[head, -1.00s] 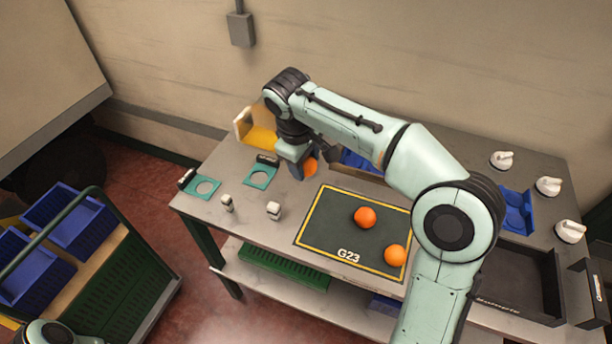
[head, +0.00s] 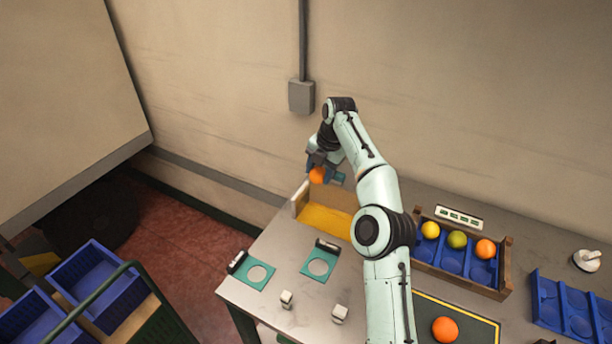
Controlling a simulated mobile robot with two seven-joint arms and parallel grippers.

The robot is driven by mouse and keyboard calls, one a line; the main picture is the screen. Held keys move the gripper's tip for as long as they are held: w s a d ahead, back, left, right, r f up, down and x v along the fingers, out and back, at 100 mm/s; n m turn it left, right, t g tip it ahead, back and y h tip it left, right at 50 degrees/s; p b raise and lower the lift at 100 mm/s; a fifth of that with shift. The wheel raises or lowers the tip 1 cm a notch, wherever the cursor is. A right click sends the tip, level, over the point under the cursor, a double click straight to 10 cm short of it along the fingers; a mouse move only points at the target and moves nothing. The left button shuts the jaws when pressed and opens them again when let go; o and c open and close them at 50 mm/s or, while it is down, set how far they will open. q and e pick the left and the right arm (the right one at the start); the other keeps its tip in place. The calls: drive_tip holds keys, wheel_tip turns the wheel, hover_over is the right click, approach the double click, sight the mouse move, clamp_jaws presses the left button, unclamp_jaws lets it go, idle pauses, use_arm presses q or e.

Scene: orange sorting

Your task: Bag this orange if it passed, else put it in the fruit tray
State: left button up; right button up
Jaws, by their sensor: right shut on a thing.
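My right gripper (head: 317,166) is shut on an orange (head: 317,175) and holds it up near the back wall, above the far edge of a pale open box with a yellow inside (head: 324,218). The orange appears above the box's back side. A wooden tray with blue compartments (head: 506,268) stands right of my right arm and holds a yellow, a green and an orange fruit. Another orange (head: 445,329) lies on the dark mat (head: 484,325) at the lower edge. No bag is clearly recognisable. My left gripper is out of view.
Two teal plates with round holes (head: 252,273) (head: 321,265) and two small white blocks (head: 286,299) (head: 340,313) lie on the table's left part. A grey wall box (head: 301,97) is above.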

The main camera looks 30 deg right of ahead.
drive_tip(key=shift+w+d+f+n, duration=0.15)
drive_tip(key=shift+w+d+n, duration=0.1)
drive_tip(key=shift+w+n, duration=0.3)
drive_tip(key=shift+s+d, duration=0.1)
drive_tip(key=shift+s, duration=0.1)
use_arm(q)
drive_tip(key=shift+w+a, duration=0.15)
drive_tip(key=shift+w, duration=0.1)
use_arm(e)
drive_tip(key=x, duration=0.3)
drive_tip(key=s+x, duration=0.1)
drive_tip(key=x, duration=0.1)
drive_tip(key=shift+w+d+f, duration=0.1)
drive_tip(key=shift+d+f, duration=0.05)
drive_tip(key=shift+f, duration=0.3)
drive_tip(key=shift+f, duration=0.2)
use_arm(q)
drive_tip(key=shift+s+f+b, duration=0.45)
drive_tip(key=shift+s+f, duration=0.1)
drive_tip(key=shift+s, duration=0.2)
use_arm(e)
drive_tip(key=shift+s+d+x, duration=0.1)
drive_tip(key=shift+s+x, duration=0.1)
drive_tip(key=shift+x, duration=0.75)
drive_tip(key=shift+s+d+x, duration=0.1)
drive_tip(key=shift+s+x, duration=0.1)
drive_tip(key=shift+x, duration=0.7)
drive_tip(key=shift+s+d+x, duration=0.1)
drive_tip(key=shift+s+x, duration=0.1)
drive_tip(key=shift+x, duration=0.75)
